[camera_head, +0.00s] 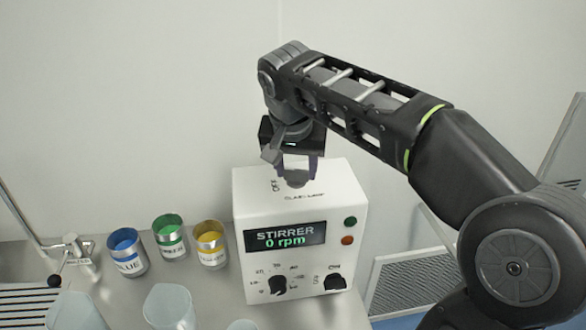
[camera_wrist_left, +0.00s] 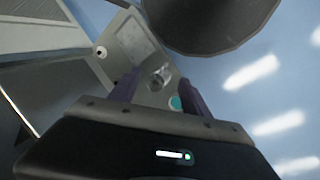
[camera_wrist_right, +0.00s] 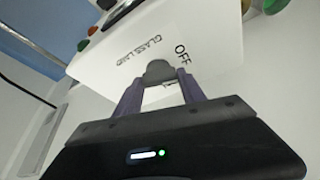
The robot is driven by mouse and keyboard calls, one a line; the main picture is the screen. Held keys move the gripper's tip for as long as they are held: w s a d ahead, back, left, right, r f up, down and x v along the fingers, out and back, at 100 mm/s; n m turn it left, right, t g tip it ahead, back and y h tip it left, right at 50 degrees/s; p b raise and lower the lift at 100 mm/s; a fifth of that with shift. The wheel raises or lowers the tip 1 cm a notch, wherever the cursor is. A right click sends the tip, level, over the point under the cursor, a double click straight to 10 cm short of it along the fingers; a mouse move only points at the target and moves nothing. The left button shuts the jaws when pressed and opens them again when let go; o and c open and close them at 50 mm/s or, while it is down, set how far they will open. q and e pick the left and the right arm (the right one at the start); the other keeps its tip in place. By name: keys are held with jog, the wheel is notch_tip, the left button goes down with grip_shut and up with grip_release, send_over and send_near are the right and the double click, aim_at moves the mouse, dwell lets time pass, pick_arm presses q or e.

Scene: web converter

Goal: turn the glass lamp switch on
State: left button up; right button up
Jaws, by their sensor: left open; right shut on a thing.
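The glass lamp switch (camera_head: 296,179) is a grey knob on the top face of the white stirrer box (camera_head: 257,215). In the right wrist view the knob (camera_wrist_right: 158,71) sits between my right fingertips, beside the printed words "GLASS LAMP" and "OFF". My right gripper (camera_head: 297,172) reaches down from above and is shut on the knob. The fingers cover part of the knob and any marking behind it. My left gripper (camera_wrist_left: 158,92) is open and empty in the left wrist view, and is out of the head view.
The box front has a "STIRRER 0 rpm" display (camera_head: 285,237), two black knobs, and a green and an orange button. Blue (camera_head: 128,252), green (camera_head: 170,236) and yellow (camera_head: 210,243) cups stand left of the box. Clear glassware (camera_head: 169,306) is at the front.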

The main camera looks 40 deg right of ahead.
jog(key=m+g, duration=0.1)
jog(key=m, duration=0.1)
jog(key=shift+a+m, duration=0.1)
jog(key=shift+m, duration=0.3)
jog(key=shift+m+h+p, duration=0.3)
jog(key=shift+m+p, duration=0.15)
jog(key=shift+m, duration=0.05)
jog(key=shift+a+f, duration=0.1)
jog(key=o, duration=1.4)
jog(key=shift+a, duration=0.1)
jog(key=shift+c, duration=0.2)
jog(key=shift+r, duration=0.2)
